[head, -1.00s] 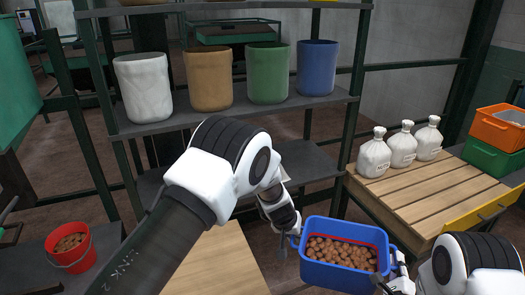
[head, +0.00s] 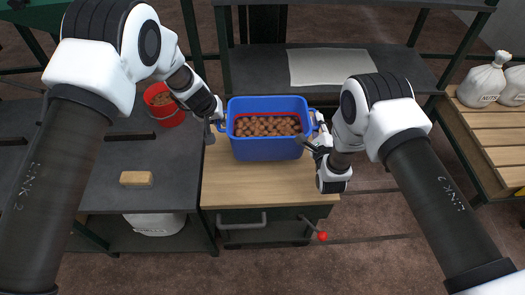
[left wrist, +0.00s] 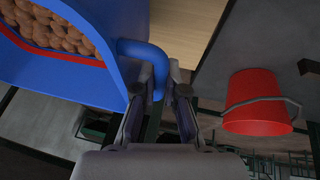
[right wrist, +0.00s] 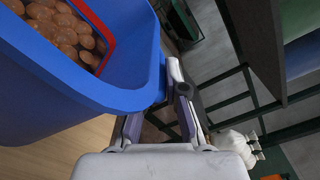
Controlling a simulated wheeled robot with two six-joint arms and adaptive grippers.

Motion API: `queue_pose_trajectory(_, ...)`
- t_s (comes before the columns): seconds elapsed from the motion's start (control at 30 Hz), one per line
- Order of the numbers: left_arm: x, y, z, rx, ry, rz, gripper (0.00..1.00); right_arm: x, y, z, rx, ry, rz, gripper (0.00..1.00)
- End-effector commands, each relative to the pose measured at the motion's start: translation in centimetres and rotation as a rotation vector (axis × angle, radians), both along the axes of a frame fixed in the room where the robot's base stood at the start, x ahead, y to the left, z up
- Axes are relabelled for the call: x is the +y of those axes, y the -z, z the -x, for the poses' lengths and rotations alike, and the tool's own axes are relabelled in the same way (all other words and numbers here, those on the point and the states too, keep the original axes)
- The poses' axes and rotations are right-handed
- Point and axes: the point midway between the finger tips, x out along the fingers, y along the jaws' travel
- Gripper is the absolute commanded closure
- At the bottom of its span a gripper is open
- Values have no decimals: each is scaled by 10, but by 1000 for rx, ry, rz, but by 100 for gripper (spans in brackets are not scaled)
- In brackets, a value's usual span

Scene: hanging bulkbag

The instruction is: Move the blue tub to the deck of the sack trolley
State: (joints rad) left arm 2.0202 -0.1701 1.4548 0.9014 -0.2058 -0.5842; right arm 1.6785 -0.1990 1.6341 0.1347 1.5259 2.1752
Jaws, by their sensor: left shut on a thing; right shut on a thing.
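The blue tub (head: 266,149), filled with brown nuts, is upright over the far part of a wooden worktop (head: 265,185). I cannot tell whether its base touches the wood. My left gripper (head: 214,121) is shut on the tub's left handle; the left wrist view shows the fingers (left wrist: 163,88) around the blue handle (left wrist: 143,50). My right gripper (head: 316,140) is shut on the tub at its right end; in the right wrist view, the tub wall (right wrist: 120,100) hides part of the grip. A slatted wooden deck (head: 490,135), possibly the sack trolley's, is at the right edge.
White sacks (head: 482,84) stand on the slatted deck. A red bucket (head: 165,108) and a tan block (head: 136,179) are on the dark bench at left. A dark shelf (head: 350,65) with a pale sheet stands behind the tub. A red knob (head: 323,236) sticks out below the worktop.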

Motion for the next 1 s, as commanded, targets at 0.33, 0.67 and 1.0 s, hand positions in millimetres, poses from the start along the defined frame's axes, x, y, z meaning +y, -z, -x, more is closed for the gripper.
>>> queue_pose_trajectory(0.33,0,-2,-2,-5,-3,0,100,0,-1,0,-3,1,0,100)
queue_pose_trajectory(0.67,0,13,-2,-5,-3,0,100,0,14,0,-3,1,0,100)
queue_pose_trajectory(1.0,0,42,-1,-5,-3,0,100,0,43,0,-3,1,0,100)
